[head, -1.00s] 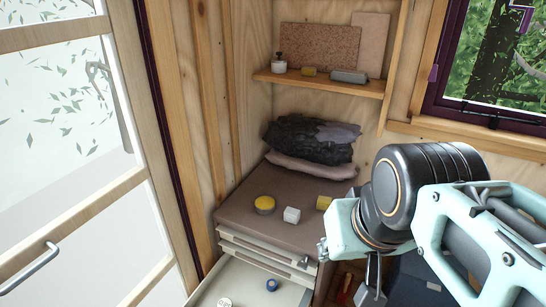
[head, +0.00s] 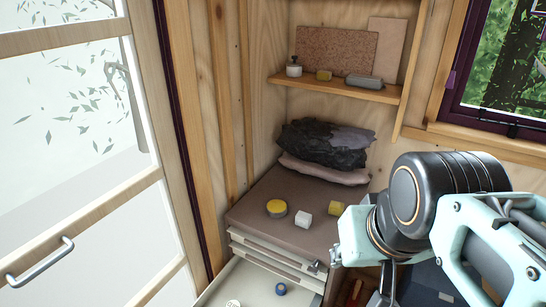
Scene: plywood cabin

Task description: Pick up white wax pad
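A small white block (head: 303,219) sits on the brown top of the drawer cabinet, between a round yellow-topped tin (head: 276,208) and a yellow block (head: 336,209). A round white piece (head: 232,303) shows at the bottom edge, in the open drawer. I cannot tell which of these two is the wax pad. My arm comes in from the right, with its mint-green and black links beside the cabinet top. My gripper (head: 383,285) is only partly seen below the wrist, right of the cabinet and apart from both white pieces. Its fingers are not clear.
The open drawer (head: 252,287) also holds a blue round item (head: 281,289). Dark and pink cushions (head: 325,150) lie at the back of the cabinet top. A shelf (head: 340,88) with small items hangs above. A glazed door (head: 80,170) stands left, a window right.

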